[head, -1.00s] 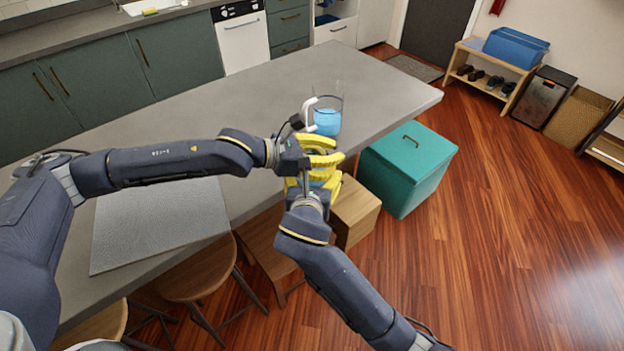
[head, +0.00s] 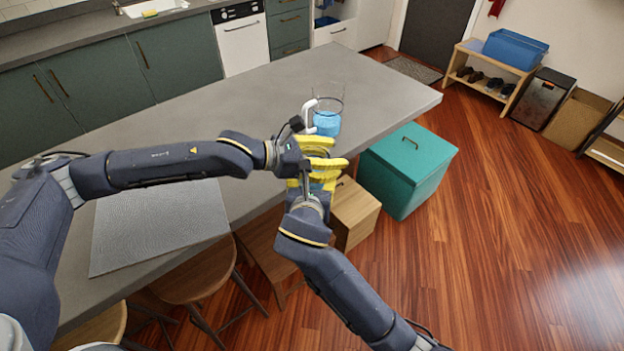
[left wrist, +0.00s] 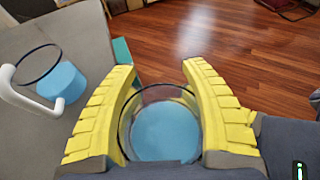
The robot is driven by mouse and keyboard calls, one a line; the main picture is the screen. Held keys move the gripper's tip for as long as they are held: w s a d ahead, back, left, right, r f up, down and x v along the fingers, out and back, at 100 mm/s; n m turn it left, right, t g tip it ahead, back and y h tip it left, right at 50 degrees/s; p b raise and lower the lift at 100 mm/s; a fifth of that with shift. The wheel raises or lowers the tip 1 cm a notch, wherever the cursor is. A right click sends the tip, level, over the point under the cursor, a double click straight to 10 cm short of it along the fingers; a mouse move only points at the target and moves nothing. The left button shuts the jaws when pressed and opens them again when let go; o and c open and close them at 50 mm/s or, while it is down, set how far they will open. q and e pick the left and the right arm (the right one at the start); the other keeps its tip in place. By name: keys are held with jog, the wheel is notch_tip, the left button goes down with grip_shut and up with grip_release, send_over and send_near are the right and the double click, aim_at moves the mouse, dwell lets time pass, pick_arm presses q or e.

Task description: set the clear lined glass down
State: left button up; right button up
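My left gripper (head: 322,155) has yellow ribbed fingers on both sides of a clear glass with blue inside (left wrist: 165,130). In the left wrist view the fingers press against its sides. The glass is held in the air just off the counter's near edge, with the floor behind it. In the head view the fingers mostly hide it. My right gripper (head: 315,186) is directly below, close to the left one. Its fingers are overlapped, so its opening is unclear.
A glass mug with dark rim, white handle and blue contents (head: 327,122) stands on the grey counter (head: 250,110), close beyond my left gripper. A grey mat (head: 155,235) lies at the left. A teal box (head: 410,168) and wooden stools (head: 195,280) stand by the near edge.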

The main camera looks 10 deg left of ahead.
pick_arm(q)
jog(key=o, duration=0.4)
jog(key=shift+o, duration=0.2)
jog(key=shift+a, duration=0.1)
